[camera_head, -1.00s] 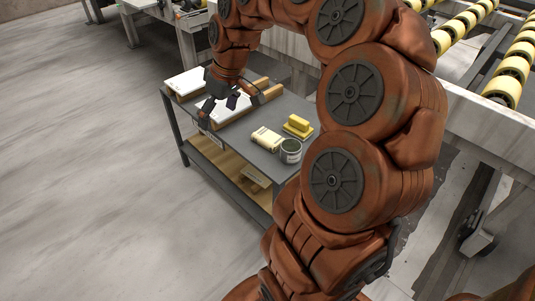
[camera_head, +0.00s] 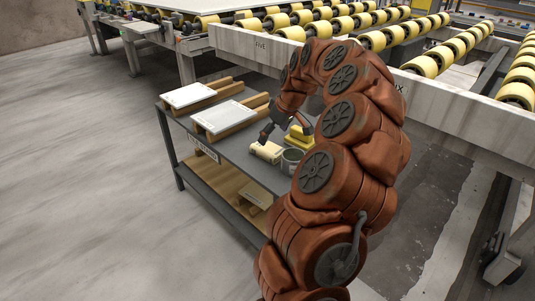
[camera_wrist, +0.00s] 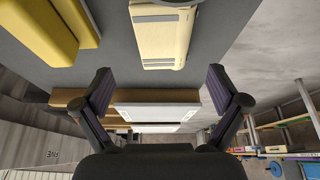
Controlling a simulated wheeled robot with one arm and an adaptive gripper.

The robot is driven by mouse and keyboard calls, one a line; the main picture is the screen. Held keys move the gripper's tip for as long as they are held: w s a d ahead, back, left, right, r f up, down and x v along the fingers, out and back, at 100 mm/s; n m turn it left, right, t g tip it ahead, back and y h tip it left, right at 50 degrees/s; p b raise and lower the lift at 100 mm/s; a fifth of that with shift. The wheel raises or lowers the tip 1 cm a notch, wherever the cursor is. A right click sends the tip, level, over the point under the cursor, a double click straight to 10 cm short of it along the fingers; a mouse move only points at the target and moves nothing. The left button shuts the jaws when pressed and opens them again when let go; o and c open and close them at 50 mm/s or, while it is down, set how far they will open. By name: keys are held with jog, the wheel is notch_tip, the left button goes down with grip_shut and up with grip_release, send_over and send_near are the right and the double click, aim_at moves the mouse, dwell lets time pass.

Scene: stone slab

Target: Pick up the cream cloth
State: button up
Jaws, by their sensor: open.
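The cream cloth (camera_head: 266,152) lies folded on the dark grey table top, with darker bands on it. In the wrist view the cream cloth (camera_wrist: 160,42) is at the top centre, beyond the fingertips. My gripper (camera_head: 267,133) is just behind and above the cloth in the head view, partly hidden by my own arm. In the wrist view my gripper (camera_wrist: 160,84) has its two fingers spread wide with nothing between them, and the cloth is apart from both fingers.
A yellow block-like item (camera_head: 298,139) and a grey tin (camera_head: 291,161) stand close to the cloth. Two white slabs (camera_head: 188,95) (camera_head: 222,116) rest on wooden bars at the left of the table (camera_head: 231,163). A roller conveyor (camera_head: 372,40) runs behind. Floor at the left is clear.

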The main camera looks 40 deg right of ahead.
aim_at(268, 147)
jog(key=x, duration=0.1)
jog(key=b+x, duration=0.1)
jog(key=x, duration=0.1)
jog(key=b+x, duration=0.1)
jog(key=x, duration=0.1)
jog(key=shift+s+a+f, duration=0.2)
jog(key=shift+s+f, duration=0.05)
jog(key=shift+f, duration=0.05)
jog(key=shift+r, duration=0.1)
jog(key=c, duration=1.2)
notch_tip(268, 147, up, 10)
jog(key=p, duration=0.3)
